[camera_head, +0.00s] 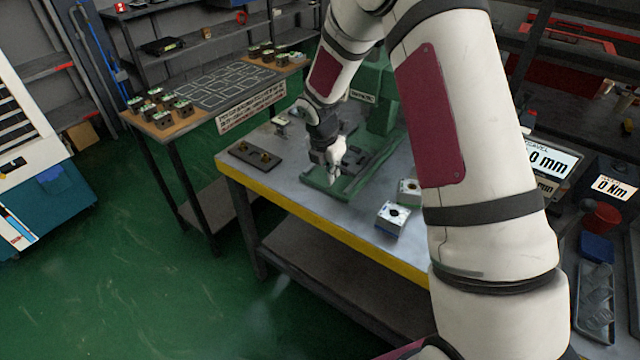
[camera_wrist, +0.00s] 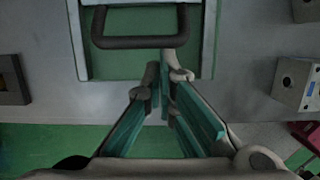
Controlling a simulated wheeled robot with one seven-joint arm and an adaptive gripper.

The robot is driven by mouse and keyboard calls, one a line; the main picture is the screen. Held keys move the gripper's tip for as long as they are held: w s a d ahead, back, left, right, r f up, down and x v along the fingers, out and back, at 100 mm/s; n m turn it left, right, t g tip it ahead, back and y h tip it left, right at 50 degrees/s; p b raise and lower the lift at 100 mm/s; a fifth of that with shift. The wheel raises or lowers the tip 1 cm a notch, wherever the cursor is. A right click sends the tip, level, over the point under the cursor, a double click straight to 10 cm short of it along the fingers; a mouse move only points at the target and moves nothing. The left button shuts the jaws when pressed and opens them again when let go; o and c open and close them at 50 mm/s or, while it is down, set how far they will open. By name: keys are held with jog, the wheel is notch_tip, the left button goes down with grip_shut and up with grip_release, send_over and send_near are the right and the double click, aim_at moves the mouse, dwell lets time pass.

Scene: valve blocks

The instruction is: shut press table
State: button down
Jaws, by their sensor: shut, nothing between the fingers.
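The green press (camera_head: 381,108) stands on the grey workbench. Its low green table (camera_head: 362,180) extends toward the bench's front edge. In the wrist view the table (camera_wrist: 140,63) carries a dark U-shaped handle (camera_wrist: 138,42) along its near edge. My gripper (camera_head: 333,178) is low over the front end of the table. In the wrist view my gripper (camera_wrist: 166,72) is shut and empty, its fingertips just below the handle's right part. I cannot tell whether they touch it. My forearm and hand hide part of the press table in the head view.
A dark plate with brass fittings (camera_head: 254,155) lies left on the workbench (camera_head: 290,190). Two valve blocks (camera_head: 392,218) sit to the right, one also in the wrist view (camera_wrist: 293,82). A side table (camera_head: 200,125) with several blocks stands behind. Green floor is clear at left.

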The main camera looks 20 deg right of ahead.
aim_at(348, 163)
jog(key=w+d, duration=0.1)
jog(key=d, duration=0.1)
jog(key=w+d+b, duration=0.1)
jog(key=w+d, duration=0.3)
jog(key=shift+d+f+b, duration=0.1)
jog(key=shift+d+b, duration=0.2)
jog(key=shift+b, duration=0.05)
jog(key=shift+w+d, duration=0.2)
jog(key=shift+d, duration=0.25)
